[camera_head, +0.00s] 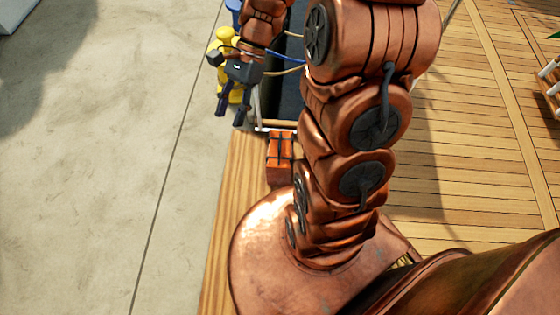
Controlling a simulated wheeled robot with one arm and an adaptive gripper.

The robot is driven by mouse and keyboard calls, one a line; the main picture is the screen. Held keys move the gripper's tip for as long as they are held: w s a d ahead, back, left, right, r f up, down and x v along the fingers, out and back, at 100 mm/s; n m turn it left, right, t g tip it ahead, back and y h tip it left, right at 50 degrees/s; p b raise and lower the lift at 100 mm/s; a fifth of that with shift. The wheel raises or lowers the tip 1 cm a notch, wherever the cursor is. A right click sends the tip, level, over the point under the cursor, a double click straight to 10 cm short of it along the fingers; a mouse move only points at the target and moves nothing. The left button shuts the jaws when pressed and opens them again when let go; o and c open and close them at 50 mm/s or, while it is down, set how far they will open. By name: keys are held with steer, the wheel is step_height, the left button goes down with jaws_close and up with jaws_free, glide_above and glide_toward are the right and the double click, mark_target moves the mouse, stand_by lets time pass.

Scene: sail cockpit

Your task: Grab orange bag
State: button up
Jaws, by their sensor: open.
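An orange bag (280,147) with dark straps sits on the wooden ledge (236,185), close beside the copper base of my arm, which hides part of it. My gripper (231,112) is at the upper left of the bag, apart from it. Its dark fingers point downward and are spread, with nothing seen between them. A yellow object (224,45) is behind the gripper and partly hidden by it.
Blue and tan cables or ropes (285,54) run near a dark recess (291,85) behind the bag. Bare pale concrete (90,170) lies to the left. Wooden decking (480,110) lies to the right. My arm blocks the middle of the view.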

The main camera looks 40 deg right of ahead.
steer(key=w+d+f+m+t+y+b, duration=0.15)
steer(key=w+d+f+m+b, duration=0.25)
steer(key=f, duration=0.4)
steer(key=w+d+f+m+t+y+b, duration=0.1)
steer(key=w+d+f+m+y+b, duration=0.3)
steer(key=f, duration=0.4)
steer(key=m+t+b, duration=0.7)
steer(key=m+b, duration=0.3)
steer(key=m, duration=0.4)
glide_above(280, 143)
steer(key=s+a, duration=0.1)
steer(key=s, duration=0.1)
step_height(280, 143, down, 24)
steer(key=s+d+f+m+t+h+b, duration=0.1)
steer(key=d+f+m+t+b, duration=0.2)
steer(key=f, duration=0.4)
steer(key=s+d+f+m+t+b, duration=0.1)
steer(key=d+f+m+b, duration=0.2)
steer(key=f, duration=0.4)
steer(key=shift+m, duration=0.5)
steer(key=shift+b+x, duration=1.3)
steer(key=shift+x, duration=2.05)
steer(key=shift+s+a+r, duration=0.15)
steer(key=shift+r, duration=0.05)
jaws_close()
